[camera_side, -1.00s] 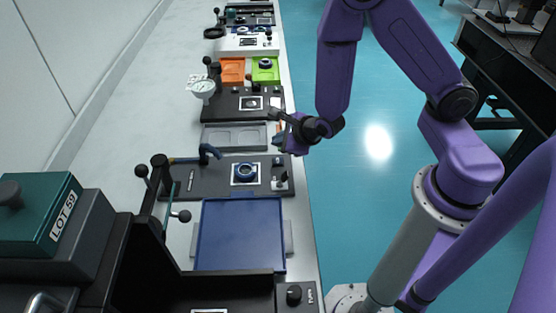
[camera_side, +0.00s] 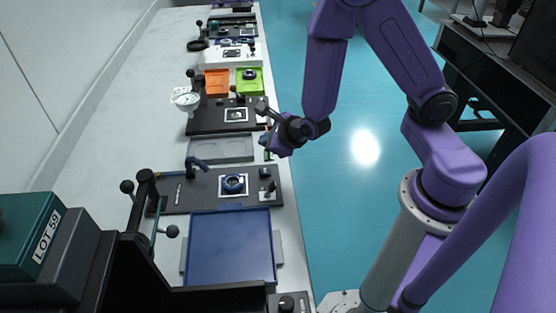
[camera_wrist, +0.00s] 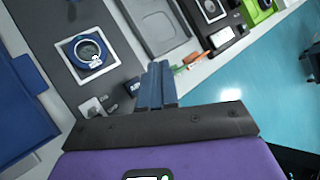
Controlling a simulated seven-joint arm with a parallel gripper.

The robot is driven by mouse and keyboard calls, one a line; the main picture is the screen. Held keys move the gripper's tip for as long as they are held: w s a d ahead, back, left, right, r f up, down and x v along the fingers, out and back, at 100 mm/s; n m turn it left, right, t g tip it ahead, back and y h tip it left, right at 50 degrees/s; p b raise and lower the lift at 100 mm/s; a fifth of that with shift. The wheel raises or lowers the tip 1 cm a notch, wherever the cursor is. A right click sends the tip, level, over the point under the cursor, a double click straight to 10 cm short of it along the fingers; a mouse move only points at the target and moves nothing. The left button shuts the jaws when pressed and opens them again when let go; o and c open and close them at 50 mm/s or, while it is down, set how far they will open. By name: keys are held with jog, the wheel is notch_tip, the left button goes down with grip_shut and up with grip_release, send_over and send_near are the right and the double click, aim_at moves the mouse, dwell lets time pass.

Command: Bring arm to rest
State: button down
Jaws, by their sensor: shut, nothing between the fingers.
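My gripper (camera_side: 266,125) hangs at the end of my purple arm, over the right edge of the white bench beside the grey tray. In the wrist view its fingers (camera_wrist: 158,68) are together with nothing between them. They point toward the bench edge, where a small orange and green item (camera_wrist: 190,62) lies. My gripper appears clear of the things on the bench, but its exact height is hard to tell.
A blue tray (camera_side: 230,247) lies at the front. Behind it are a dark plate with a blue ring (camera_side: 233,183), a grey tray (camera_side: 221,149), a dial gauge (camera_side: 187,99), and orange (camera_side: 216,82) and green (camera_side: 249,80) trays. A green LOT 59 box (camera_side: 30,237) stands front left. Blue floor is open at right.

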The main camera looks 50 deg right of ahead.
jog(key=s+d+r+m+g+h, duration=0.1)
jog(key=s+d+r+m+h, duration=0.1)
jog(key=s+r+m, duration=0.45)
jog(key=s+d+r+m+g+h, duration=0.1)
jog(key=d+r+m+h, duration=0.15)
jog(key=m, duration=0.75)
jog(key=s+a+r+m+g+y, duration=0.2)
jog(key=s+m+g+y, duration=0.1)
jog(key=s+m, duration=0.3)
jog(key=s+a+r+m+g+y, duration=0.2)
jog(key=s+m, duration=0.5)
jog(key=s, duration=0.4)
jog(key=shift+s+a+r+g+y, duration=0.25)
jog(key=shift+a+g+y, duration=0.3)
jog(key=shift+g, duration=0.65)
jog(key=shift+w, duration=0.1)
